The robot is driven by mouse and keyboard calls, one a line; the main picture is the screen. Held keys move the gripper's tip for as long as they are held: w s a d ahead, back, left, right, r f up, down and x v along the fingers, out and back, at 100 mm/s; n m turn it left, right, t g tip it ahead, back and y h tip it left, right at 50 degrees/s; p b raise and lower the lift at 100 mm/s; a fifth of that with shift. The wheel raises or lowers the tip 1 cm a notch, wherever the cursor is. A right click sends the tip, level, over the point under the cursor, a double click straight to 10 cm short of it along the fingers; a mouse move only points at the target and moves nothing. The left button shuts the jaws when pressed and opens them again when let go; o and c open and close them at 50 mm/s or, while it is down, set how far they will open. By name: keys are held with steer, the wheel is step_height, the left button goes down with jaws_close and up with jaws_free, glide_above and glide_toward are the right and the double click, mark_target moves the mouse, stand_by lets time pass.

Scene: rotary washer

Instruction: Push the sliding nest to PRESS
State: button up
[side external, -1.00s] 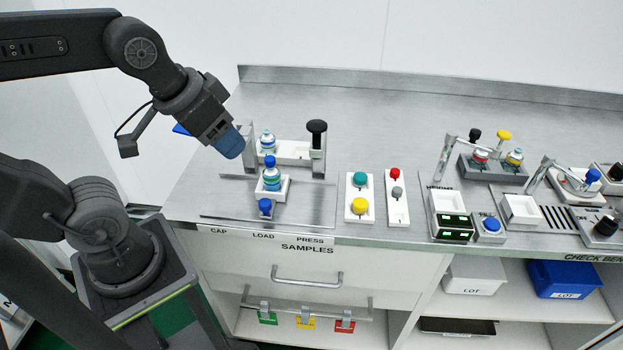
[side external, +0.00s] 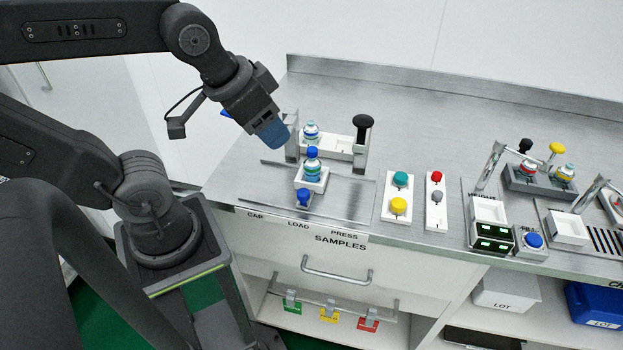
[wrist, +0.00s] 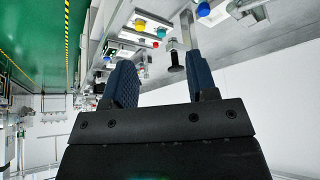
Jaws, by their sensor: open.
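The sliding nest (side external: 318,186) is a white block on a metal plate, with a blue knob (side external: 304,197) at its front. A bottle with a blue cap (side external: 312,165) stands upright in it. The nest sits around the LOAD label (side external: 298,224), left of the PRESS label (side external: 344,235). My gripper (side external: 270,132) is open, above and to the left of the nest, not touching it. In the wrist view my gripper (wrist: 160,82) has its two blue-grey fingers apart with nothing held between them.
Behind the nest stands a white fixture with another bottle (side external: 311,131) and a black-knobbed post (side external: 362,124). Button panels (side external: 397,197) stand to the right. A grey post (side external: 292,140) stands close to my fingertips. The plate right of the nest is clear.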

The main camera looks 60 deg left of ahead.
stand_by(0.6)
steer(key=m+g, duration=0.6)
glide_above(303, 192)
step_height(303, 192, down, 7)
step_height(303, 192, down, 14)
steer(key=shift+r, duration=0.25)
steer(key=shift+c, duration=0.2)
jaws_close()
